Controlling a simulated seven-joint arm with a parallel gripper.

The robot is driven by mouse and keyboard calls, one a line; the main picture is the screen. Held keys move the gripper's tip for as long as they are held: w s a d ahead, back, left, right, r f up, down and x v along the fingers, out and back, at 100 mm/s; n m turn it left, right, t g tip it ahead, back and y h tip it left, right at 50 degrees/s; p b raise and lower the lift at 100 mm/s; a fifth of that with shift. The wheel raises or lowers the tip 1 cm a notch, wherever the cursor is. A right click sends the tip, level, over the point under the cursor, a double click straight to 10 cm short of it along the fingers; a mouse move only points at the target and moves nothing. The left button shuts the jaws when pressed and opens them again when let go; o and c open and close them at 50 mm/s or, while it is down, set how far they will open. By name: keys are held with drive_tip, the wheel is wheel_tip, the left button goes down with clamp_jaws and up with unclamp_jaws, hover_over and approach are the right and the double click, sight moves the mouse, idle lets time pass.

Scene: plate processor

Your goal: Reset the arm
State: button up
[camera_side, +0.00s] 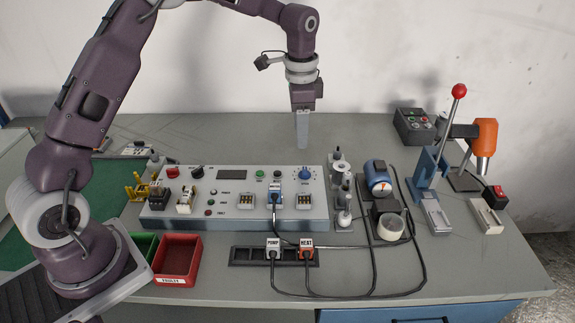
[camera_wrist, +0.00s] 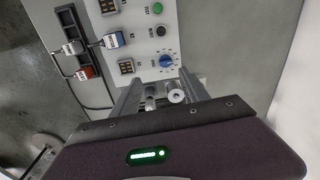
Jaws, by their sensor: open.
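My gripper (camera_side: 302,143) hangs pointing down behind the control panel (camera_side: 272,211), above the table and touching nothing that I can see. In the side view its fingers overlap, so the gap does not show. In the wrist view my gripper (camera_wrist: 172,85) shows its two fingers apart with no object held. The fingers lie below the panel's blue dial in that picture.
A socket strip (camera_side: 250,257) holds the PUMP plug (camera_side: 273,245) and HEAT plug (camera_side: 306,247). A red tray (camera_side: 177,257) stands at front left. A red-knobbed lever press (camera_side: 428,180) and an orange-headed tool (camera_side: 485,140) stand at right. The table behind the panel is largely clear.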

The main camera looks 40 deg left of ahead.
drive_tip(key=s+d+r+n+t, duration=0.2)
drive_tip(key=s+r+n+t, duration=0.15)
drive_tip(key=s+r, duration=1.1)
drive_tip(key=s+d+f+n+t, duration=0.1)
drive_tip(key=s+n, duration=0.3)
drive_tip(key=s, duration=1.5)
drive_tip(key=shift+f+n, duration=0.35)
drive_tip(key=shift+f, duration=0.05)
drive_tip(key=shift+d+t, duration=0.1)
drive_tip(key=shift+t, duration=0.15)
